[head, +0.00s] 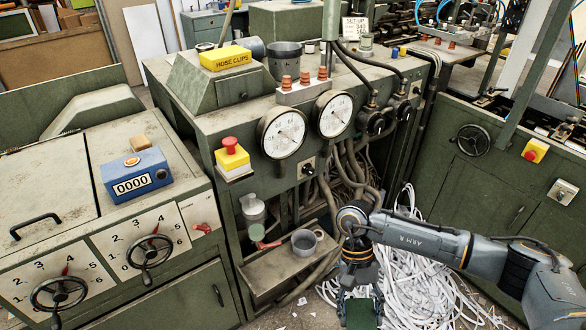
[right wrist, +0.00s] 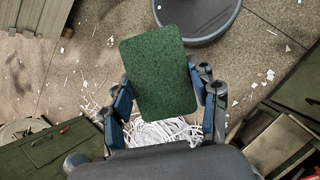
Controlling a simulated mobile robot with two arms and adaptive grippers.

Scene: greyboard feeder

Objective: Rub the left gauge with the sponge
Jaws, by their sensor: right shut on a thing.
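Two round white dial gauges stand on the front of the green machine. The left gauge (head: 281,133) is a little lower and nearer than the right gauge (head: 332,115); its face is unobstructed in the head view. My right gripper (head: 360,300) is low at the bottom edge of the head view, below and to the right of the left gauge and well apart from it. It is shut on the green sponge (head: 361,314). In the right wrist view the sponge (right wrist: 158,72) is a flat green rectangle between the fingers. My left gripper is not in view.
A heap of white paper strips (head: 420,275) lies on the floor by my right arm. A small shelf (head: 270,278) with a grey mug (head: 305,243) is below the gauges. Cables (head: 350,165) hang beneath them. A red button on a yellow box (head: 231,155) sits left of the left gauge.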

